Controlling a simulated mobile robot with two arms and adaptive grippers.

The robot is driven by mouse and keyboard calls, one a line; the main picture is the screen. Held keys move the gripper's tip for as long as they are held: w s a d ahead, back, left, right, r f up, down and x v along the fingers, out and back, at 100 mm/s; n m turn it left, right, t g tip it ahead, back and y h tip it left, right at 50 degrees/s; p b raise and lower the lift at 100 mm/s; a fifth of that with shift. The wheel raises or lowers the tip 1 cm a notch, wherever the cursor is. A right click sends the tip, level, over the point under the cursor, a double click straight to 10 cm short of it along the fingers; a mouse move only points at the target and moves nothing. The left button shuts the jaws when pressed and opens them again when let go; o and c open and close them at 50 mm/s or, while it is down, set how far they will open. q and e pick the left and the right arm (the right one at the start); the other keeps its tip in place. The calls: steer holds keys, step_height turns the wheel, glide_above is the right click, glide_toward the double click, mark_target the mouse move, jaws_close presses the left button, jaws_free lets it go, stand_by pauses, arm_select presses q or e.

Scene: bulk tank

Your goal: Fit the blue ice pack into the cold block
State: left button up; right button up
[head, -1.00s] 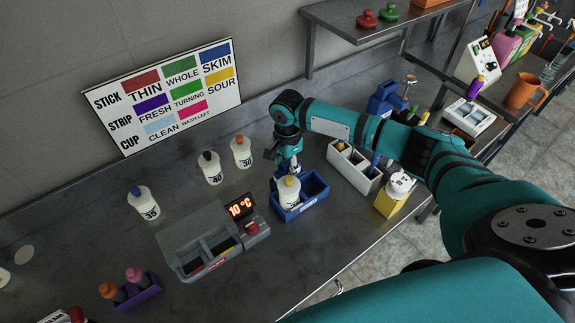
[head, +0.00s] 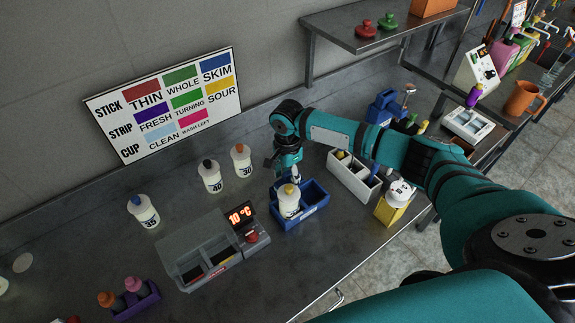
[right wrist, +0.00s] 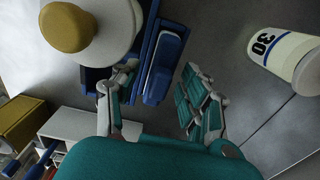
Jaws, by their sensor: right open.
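The blue ice pack (right wrist: 164,66), a rounded blue slab with a pale edge, shows in the right wrist view beside a yellow-capped bottle. My right gripper (right wrist: 163,98) is open, with one finger on each side of the pack; I cannot tell if they touch it. In the head view my right gripper (head: 287,164) is over the back of a blue compartmented block (head: 317,193), which looks like the cold block. The yellow-capped bottle (head: 289,203) stands in its left part. In the head view the pack is mostly hidden. My left gripper is out of view.
A grey unit (head: 190,258) with a 10 °C display stands left of the block. Bottles 40 (head: 210,178) and 30 (head: 241,162) stand behind it. A white divided box (head: 352,183) and a yellow container (head: 393,209) stand to the right.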

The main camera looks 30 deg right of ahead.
step_height(320, 180, up, 12)
steer(key=b, duration=0.2)
steer(key=shift+f+b, duration=0.2)
steer(key=shift+b, duration=0.1)
stand_by(0.3)
